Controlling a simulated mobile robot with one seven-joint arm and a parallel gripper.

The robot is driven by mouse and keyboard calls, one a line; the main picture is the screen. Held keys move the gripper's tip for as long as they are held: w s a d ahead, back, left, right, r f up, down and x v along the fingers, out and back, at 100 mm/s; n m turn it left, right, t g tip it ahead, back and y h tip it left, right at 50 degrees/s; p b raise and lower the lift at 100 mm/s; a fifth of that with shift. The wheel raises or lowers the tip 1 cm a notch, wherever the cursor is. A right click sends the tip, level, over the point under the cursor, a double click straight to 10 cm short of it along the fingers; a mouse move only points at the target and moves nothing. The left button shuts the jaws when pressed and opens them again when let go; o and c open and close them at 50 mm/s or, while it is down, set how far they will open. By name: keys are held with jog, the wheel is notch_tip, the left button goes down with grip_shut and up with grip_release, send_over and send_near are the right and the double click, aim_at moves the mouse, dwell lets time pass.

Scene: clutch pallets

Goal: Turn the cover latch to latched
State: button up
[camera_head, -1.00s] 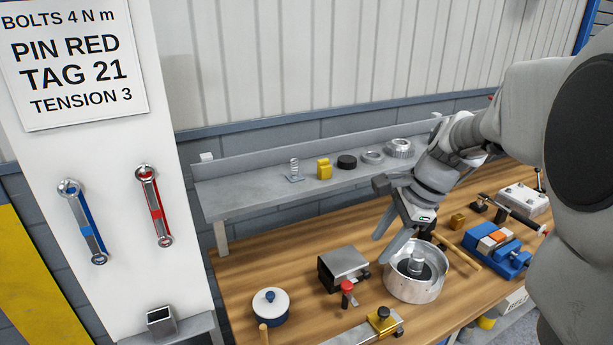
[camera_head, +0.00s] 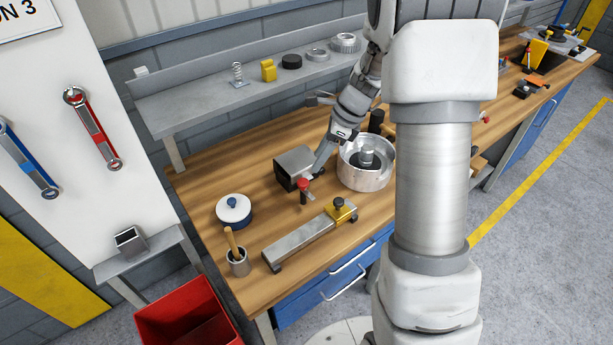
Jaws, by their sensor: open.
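A grey metal box (camera_head: 293,163) with a dark front stands on the wooden bench and appears to have a cover. A small dark part at its right side may be the cover latch, but my gripper hides most of it, so I cannot tell its setting. My gripper (camera_head: 319,167) points down at the box's right side, with its fingertips close to it. The jaws are open; I cannot tell whether they touch the box or straddle the latch. A red-topped post (camera_head: 303,187) stands just in front of the box.
A round metal housing (camera_head: 366,178) stands close to the right of my gripper. A steel bar with a yellow clamp (camera_head: 341,211) lies in front. A white-lidded pot (camera_head: 234,209) and a cup (camera_head: 238,263) stand left.

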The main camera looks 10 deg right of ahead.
aim_at(304, 181)
jog(key=x, duration=0.8)
jog(key=shift+f, duration=0.3)
grip_shut()
